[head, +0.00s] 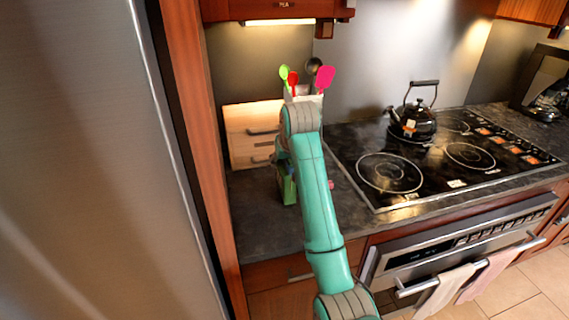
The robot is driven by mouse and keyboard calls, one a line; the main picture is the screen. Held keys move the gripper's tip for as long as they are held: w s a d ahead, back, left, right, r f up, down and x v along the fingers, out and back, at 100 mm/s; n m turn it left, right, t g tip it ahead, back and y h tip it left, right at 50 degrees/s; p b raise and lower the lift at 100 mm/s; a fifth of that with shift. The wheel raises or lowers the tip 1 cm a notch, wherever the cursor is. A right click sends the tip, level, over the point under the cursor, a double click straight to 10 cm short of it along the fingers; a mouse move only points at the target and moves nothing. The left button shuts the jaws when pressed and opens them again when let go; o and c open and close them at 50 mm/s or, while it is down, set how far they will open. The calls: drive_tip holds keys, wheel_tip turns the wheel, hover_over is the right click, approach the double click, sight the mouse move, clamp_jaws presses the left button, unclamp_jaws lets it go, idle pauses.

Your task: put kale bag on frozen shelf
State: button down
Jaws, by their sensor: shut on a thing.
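A green bag, which looks like the kale bag (289,189), is at the counter to the left of my arm. My gripper (282,167) is just above it, mostly hidden by my arm's wrist, and is shut on the top of the bag. I cannot tell whether the bag's bottom touches the counter. The closed steel fridge door (80,160) fills the left of the view. No frozen shelf shows.
A wooden drawer box (250,130) and a holder with colourful utensils (292,79) stand at the back of the counter. A black kettle (415,122) sits on the cooktop (440,160) to the right. Towels (445,290) hang on the oven handle. A wooden panel (200,150) separates fridge and counter.

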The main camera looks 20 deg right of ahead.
drive_tip(key=shift+f, duration=0.4)
drive_tip(key=shift+f, duration=0.15)
drive_tip(key=shift+c, duration=2.2)
unclamp_jaws()
